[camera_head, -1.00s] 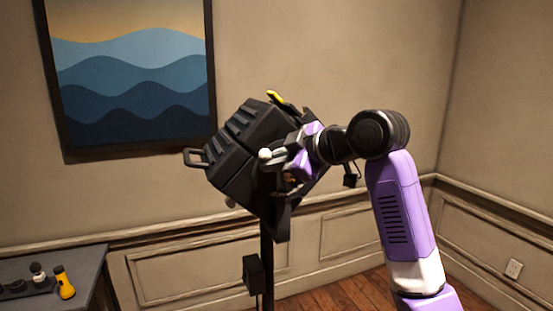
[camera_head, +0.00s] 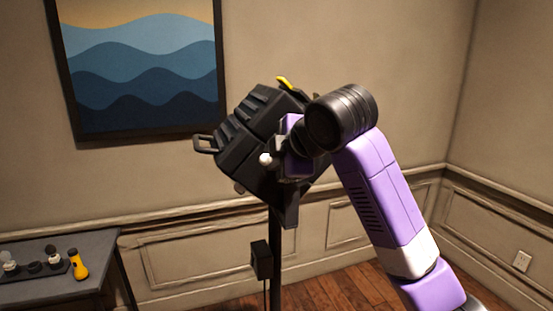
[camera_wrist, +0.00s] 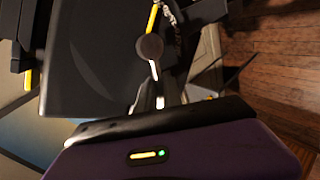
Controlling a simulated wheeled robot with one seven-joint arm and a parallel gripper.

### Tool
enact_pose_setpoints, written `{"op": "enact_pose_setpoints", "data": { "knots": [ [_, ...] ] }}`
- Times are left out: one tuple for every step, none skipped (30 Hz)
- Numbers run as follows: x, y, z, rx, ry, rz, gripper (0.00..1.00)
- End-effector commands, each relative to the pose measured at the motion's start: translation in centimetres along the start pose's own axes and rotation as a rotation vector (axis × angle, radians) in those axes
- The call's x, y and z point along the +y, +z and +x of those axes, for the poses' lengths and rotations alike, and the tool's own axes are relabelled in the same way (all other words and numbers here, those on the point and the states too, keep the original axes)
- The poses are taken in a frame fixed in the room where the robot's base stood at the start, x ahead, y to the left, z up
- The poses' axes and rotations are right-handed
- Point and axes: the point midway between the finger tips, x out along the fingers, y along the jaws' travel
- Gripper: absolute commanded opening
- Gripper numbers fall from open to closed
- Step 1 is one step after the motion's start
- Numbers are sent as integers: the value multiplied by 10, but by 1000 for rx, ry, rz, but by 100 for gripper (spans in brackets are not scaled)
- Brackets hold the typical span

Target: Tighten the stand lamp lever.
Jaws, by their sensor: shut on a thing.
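The stand lamp is a black, boxy work light (camera_head: 245,135) on a thin dark pole (camera_head: 275,275), its head tilted. A lever with a pale round knob (camera_head: 265,159) sticks out near the lamp's lower front. In the wrist view the knob (camera_wrist: 150,47) looks grey-brown and its pale rod runs down to my fingers. My gripper (camera_head: 281,166) is at the lever beside the lamp head, shut on it. My wrist hides much of the gripper in the head view. In the wrist view my gripper (camera_wrist: 158,97) is partly dark, so the exact grip is hard to see.
A small black box (camera_head: 261,259) hangs on the pole. A grey table (camera_head: 45,290) with a yellow flashlight (camera_head: 78,264) stands at left. The wall is behind the lamp.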

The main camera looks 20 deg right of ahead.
Motion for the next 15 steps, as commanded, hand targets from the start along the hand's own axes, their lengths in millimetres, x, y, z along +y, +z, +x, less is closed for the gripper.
{"op": "enact_pose_setpoints", "data": {
  "knots": [
    [3, -5, -2, 7, 9, -11, 0],
    [2, -5, -2, 6, 9, -12, 0],
    [2, -5, -2, 5, 8, -14, 0],
    [2, -5, -1, 4, 8, -14, 0],
    [2, -5, -1, 4, 8, -15, 0],
    [2, -5, -1, 4, 8, -15, 0],
    [2, -5, -1, 4, 8, -15, 0],
    [2, -5, -1, 4, 7, -15, 0],
    [2, -5, -1, 4, 7, -15, 0],
    [2, -5, -1, 4, 7, -15, 0],
    [2, -6, -1, 4, 7, -15, 0],
    [2, -6, -1, 4, 7, -15, 0],
    [1, -6, -1, 4, 6, -15, 0],
    [1, -6, -1, 5, 6, -15, 16],
    [1, -6, -1, 5, 6, -15, 24]
  ]
}}
